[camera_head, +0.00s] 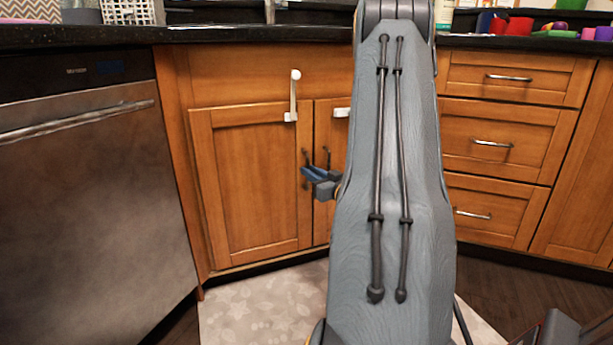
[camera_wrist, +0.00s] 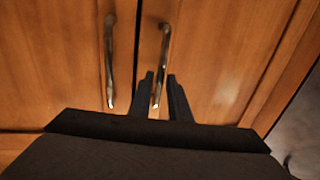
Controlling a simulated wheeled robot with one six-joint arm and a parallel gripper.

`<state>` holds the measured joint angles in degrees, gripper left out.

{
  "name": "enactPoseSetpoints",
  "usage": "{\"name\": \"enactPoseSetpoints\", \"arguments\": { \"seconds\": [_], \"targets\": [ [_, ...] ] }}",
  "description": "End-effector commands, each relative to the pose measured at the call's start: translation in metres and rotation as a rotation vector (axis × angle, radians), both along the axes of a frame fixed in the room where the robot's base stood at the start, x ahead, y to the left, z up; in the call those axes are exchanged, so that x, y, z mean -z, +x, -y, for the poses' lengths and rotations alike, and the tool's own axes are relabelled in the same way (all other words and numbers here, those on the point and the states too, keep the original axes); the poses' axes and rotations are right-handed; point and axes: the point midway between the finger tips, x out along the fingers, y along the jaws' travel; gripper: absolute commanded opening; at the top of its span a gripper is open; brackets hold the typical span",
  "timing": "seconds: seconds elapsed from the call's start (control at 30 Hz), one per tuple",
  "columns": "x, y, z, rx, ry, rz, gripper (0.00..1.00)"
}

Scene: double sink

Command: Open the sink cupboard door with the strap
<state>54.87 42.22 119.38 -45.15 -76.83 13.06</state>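The sink cupboard has a left door (camera_head: 250,190) and a right door (camera_head: 323,225), both looking shut. A white strap (camera_head: 294,95) stands upright from the top right corner of the left door. The left door's handle (camera_wrist: 110,60) and the right door's handle (camera_wrist: 164,55) are upright metal bars. My gripper (camera_head: 310,175) is in front of the handles. In the wrist view, its open fingers (camera_wrist: 162,95) lie either side of the right handle's lower end; contact is unclear.
A dishwasher (camera_head: 90,180) stands at the left. Drawers (camera_head: 510,140) with metal handles are at the right. A dark counter (camera_head: 200,34) runs above. A pale mat (camera_head: 260,300) lies on the floor. My arm hides much of the right door.

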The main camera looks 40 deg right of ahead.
Motion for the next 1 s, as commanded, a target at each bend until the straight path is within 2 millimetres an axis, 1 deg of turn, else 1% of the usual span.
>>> {"name": "enactPoseSetpoints", "arguments": {
  "seconds": [0.03,0.1,0.2,0.3,0.5,0.53,0.6,0.63,0.87,1.0],
  "targets": [
    [0.002,0.007,0.001,-0.001,-0.003,0.000,0.17],
    [0.002,0.014,0.003,0.000,-0.002,0.001,0.17],
    [0.001,0.021,0.004,0.000,-0.001,0.000,0.17],
    [0.000,0.023,0.005,0.001,0.000,0.000,0.17],
    [0.000,0.023,0.005,0.001,0.000,0.000,0.17],
    [0.000,0.023,0.005,0.001,0.000,0.000,0.15],
    [0.000,0.023,0.005,0.001,0.000,0.000,0.04],
    [0.000,0.023,0.005,0.001,0.000,-0.001,0.00],
    [0.000,0.023,0.005,0.001,0.000,-0.001,0.00],
    [0.000,0.019,0.006,0.011,0.000,-0.001,0.00]
  ]
}}
